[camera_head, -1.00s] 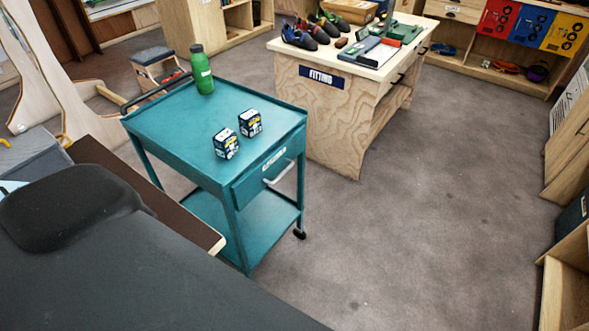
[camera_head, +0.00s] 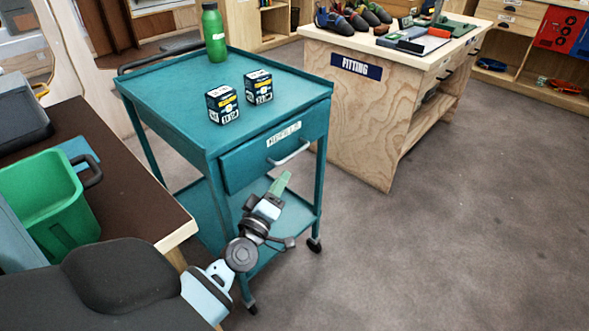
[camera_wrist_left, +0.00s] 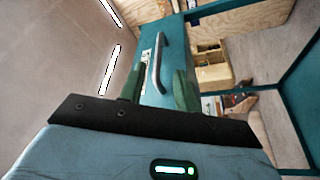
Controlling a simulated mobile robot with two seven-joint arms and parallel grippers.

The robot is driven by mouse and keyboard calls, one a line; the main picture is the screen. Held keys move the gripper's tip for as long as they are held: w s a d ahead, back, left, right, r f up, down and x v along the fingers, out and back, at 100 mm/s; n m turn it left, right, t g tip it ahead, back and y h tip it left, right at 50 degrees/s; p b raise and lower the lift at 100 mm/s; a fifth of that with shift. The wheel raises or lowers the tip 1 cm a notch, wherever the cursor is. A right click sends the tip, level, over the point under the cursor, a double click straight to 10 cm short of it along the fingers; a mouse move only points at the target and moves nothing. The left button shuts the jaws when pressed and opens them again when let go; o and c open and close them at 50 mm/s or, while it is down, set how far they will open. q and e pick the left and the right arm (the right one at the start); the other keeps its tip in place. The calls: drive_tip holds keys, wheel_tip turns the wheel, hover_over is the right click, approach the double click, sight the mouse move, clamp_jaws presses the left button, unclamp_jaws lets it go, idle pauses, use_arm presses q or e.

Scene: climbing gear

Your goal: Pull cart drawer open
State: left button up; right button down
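The teal cart (camera_head: 170,95) stands in the head view with its drawer (camera_head: 245,165) shut under the top. The drawer front has a label and a pale bar handle (camera_head: 291,154). My left gripper (camera_head: 281,183) is just below and in front of the handle, apart from it. In the left wrist view its green fingers (camera_wrist_left: 158,88) are spread with nothing between them. The handle (camera_wrist_left: 157,65) shows ahead, lined up with the gap, and the drawer front (camera_wrist_left: 150,90) is behind it. My right gripper is in neither view.
A green bottle (camera_head: 214,33) and two small boxes (camera_head: 222,104) (camera_head: 258,87) stand on the cart top. A wooden fitting bench (camera_head: 365,105) with shoes is behind right. A brown table (camera_head: 125,180) with a green bin (camera_head: 45,190) is left. Floor (camera_head: 430,250) right of the cart is clear.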

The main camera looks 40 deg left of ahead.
sight(291, 156)
use_arm(q)
drive_tip(key=shift+x, duration=4.15)
drive_tip(key=shift+s+a+r, duration=0.1)
drive_tip(key=shift+a+r, duration=0.05)
drive_tip(key=shift+r, duration=0.05)
drive_tip(key=shift+c, duration=0.2)
clamp_jaws()
